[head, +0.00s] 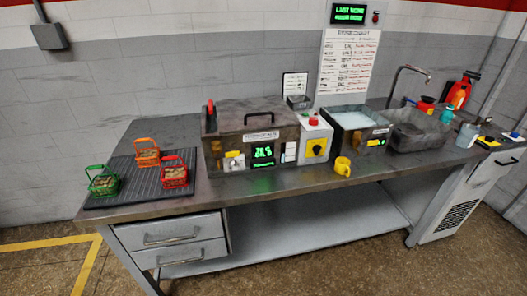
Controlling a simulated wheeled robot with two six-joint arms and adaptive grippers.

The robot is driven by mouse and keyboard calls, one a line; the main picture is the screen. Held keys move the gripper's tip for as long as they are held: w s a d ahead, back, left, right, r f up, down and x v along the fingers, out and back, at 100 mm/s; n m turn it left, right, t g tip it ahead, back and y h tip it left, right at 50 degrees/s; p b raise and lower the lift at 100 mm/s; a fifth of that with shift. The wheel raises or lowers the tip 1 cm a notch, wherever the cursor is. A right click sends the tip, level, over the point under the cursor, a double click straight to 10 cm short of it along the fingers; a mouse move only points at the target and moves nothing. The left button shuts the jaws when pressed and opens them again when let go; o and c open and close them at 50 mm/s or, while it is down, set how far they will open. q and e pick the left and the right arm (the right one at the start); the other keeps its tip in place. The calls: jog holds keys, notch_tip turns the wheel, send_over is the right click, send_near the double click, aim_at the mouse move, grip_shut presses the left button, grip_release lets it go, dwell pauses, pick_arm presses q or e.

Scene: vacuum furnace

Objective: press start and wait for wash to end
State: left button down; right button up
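The washer (250,135) is a dark metal box with a handle on its closed lid, standing on the middle of the bench. Its front carries a green lit display (263,153), whose text is too small to read surely. Small white panels sit on either side of the display. To its right is a grey box (314,139) with a red button (313,120) on top and a yellow-plated black knob (316,147) on its front. I cannot tell which control is start. Neither of my grippers is in view.
Orange (147,152), green (102,181) and red (174,173) baskets with contents stand on a dark ribbed mat (140,182) at left. An open liquid-filled tank (351,119), a yellow mug (343,166) and a sink (417,130) are to the right. Bare bench top lies before the washer.

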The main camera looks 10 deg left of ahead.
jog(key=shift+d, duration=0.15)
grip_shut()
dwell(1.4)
